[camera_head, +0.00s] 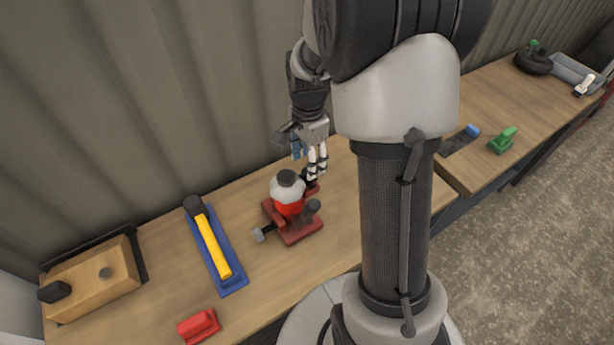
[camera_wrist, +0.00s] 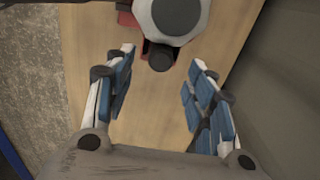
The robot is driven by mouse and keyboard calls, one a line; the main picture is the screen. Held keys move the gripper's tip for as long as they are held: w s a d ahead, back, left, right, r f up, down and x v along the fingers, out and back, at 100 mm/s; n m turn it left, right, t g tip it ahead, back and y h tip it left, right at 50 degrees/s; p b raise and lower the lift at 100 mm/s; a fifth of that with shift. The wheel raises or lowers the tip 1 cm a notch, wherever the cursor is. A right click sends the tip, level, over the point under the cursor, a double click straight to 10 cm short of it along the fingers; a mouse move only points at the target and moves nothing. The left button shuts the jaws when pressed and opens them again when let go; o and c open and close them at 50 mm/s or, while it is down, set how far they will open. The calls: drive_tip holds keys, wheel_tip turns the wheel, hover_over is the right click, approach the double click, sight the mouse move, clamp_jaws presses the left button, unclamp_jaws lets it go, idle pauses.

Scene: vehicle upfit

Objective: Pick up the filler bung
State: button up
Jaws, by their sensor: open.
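A red and white container (camera_head: 288,195) with a dark grey cap (camera_head: 290,177) stands on a red base (camera_head: 298,234) on the bench. In the wrist view its grey top (camera_wrist: 177,12) shows at the upper edge. A small black plug-like piece (camera_wrist: 160,56) sticks out beside it; I take this for the filler bung, but cannot be sure. My gripper (camera_head: 313,174) points down at the container's far side. In the wrist view my gripper (camera_wrist: 161,62) is open, its blue-padded fingers either side of the black piece, with gaps on both sides.
A blue tray (camera_head: 233,285) with a yellow-handled tool, a wooden box (camera_head: 95,285) and a red block (camera_head: 199,326) lie to the left. A corrugated wall (camera_head: 130,110) stands close behind. A second bench (camera_head: 540,115) at right holds a green piece (camera_head: 503,140).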

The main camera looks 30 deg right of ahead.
wheel_tip(320, 180, down, 5)
drive_tip(key=shift+a+r+b, duration=0.1)
drive_tip(key=shift+a+b, duration=0.05)
drive_tip(key=shift+b, duration=0.4)
drive_tip(key=shift+c, duration=0.5)
drive_tip(key=c, duration=1)
drive_tip(key=shift+r, duration=0.1)
